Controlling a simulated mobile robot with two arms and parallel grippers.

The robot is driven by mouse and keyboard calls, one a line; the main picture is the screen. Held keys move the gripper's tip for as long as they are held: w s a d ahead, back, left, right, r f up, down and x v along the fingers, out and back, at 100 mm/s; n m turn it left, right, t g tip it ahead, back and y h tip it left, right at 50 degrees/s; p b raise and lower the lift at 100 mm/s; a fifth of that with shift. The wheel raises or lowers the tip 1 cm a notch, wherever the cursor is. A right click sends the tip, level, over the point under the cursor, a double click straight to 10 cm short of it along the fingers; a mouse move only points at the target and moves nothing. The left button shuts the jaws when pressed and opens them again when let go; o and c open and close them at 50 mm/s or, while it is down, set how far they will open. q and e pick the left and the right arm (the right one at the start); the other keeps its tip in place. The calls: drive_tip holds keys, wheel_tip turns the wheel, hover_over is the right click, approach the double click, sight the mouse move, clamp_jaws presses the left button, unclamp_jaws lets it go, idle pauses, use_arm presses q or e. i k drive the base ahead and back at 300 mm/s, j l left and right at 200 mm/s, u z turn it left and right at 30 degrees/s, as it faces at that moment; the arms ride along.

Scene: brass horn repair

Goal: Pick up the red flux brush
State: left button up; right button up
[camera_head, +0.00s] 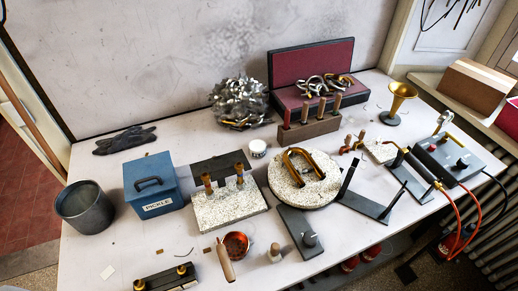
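A wooden rack (318,130) stands on the workbench in front of the open red-lined case, with several upright handles in it. I cannot tell for sure which of these is the red flux brush. Small reddish upright pieces (347,143) stand to the right of the rack, too small to identify. Neither of my grippers is in view.
The workbench (110,235) is crowded. It holds a blue pickle box (153,190), a grey bucket (86,208), a speckled block (228,210), a round speckled slab (330,190) with a brass U-tube, a copper pot (236,243) and a torch with orange hoses (457,213).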

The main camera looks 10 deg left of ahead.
sight(287, 112)
drive_tip(key=u, duration=0.55)
drive_tip(key=k+l+u, duration=0.2)
drive_tip(key=u, duration=0.3)
drive_tip(key=k+l+u, duration=0.3)
drive_tip(key=u, duration=0.2)
drive_tip(key=k+l+u, duration=0.15)
drive_tip(key=u, duration=0.35)
drive_tip(key=k, duration=0.3)
